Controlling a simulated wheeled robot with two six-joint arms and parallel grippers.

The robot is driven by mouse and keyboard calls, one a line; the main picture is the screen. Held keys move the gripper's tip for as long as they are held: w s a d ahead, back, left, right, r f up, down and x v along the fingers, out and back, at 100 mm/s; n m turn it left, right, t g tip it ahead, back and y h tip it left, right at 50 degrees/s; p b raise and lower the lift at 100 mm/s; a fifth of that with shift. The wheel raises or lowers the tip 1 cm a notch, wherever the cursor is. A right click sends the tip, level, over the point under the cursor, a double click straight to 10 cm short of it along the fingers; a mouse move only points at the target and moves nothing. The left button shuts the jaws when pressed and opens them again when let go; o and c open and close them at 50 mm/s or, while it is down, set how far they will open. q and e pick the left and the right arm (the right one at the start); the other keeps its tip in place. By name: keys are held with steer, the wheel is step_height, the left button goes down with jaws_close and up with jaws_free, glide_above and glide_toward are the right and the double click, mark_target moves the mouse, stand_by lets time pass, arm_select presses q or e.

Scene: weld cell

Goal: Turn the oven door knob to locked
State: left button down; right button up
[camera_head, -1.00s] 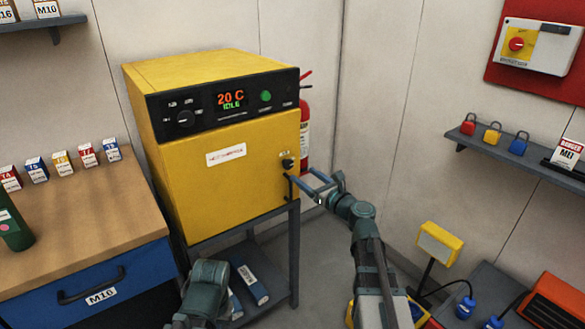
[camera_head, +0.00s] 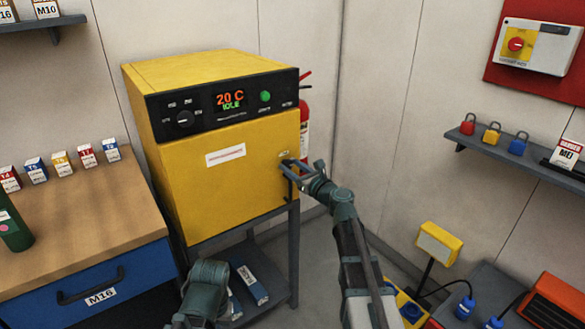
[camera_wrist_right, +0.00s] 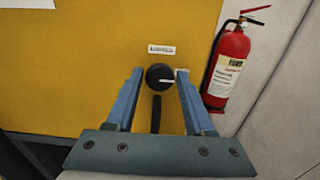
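The yellow oven (camera_head: 235,170) stands on a dark frame with its door shut. Its black door knob (camera_wrist_right: 159,77) sits between the fingertips of my right gripper (camera_wrist_right: 158,80) in the wrist view, its white mark pointing right. The right fingers are apart, with a gap visible at the left of the knob; the right finger is very near it. In the head view my right gripper (camera_head: 292,168) is at the door's right side and mostly hides the knob. A dark vertical handle (camera_wrist_right: 156,114) is below the knob. My left arm shows at the bottom, its fingers out of view.
A red fire extinguisher (camera_wrist_right: 229,62) stands just right of the oven. A wooden-topped workbench (camera_head: 75,215) is at left. A padlock shelf (camera_head: 525,160) is on the right wall, with a yellow work lamp (camera_head: 439,243) below it.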

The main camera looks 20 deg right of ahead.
jaws_close()
steer(key=shift+n, duration=0.4)
steer(key=n, duration=0.8)
steer(key=shift+a+f+n, duration=0.1)
steer(key=shift+n, duration=0.2)
steer(key=n, duration=0.4)
steer(key=shift+s+f+n, duration=0.1)
steer(key=shift+n, duration=2.1)
steer(key=shift+a, duration=0.1)
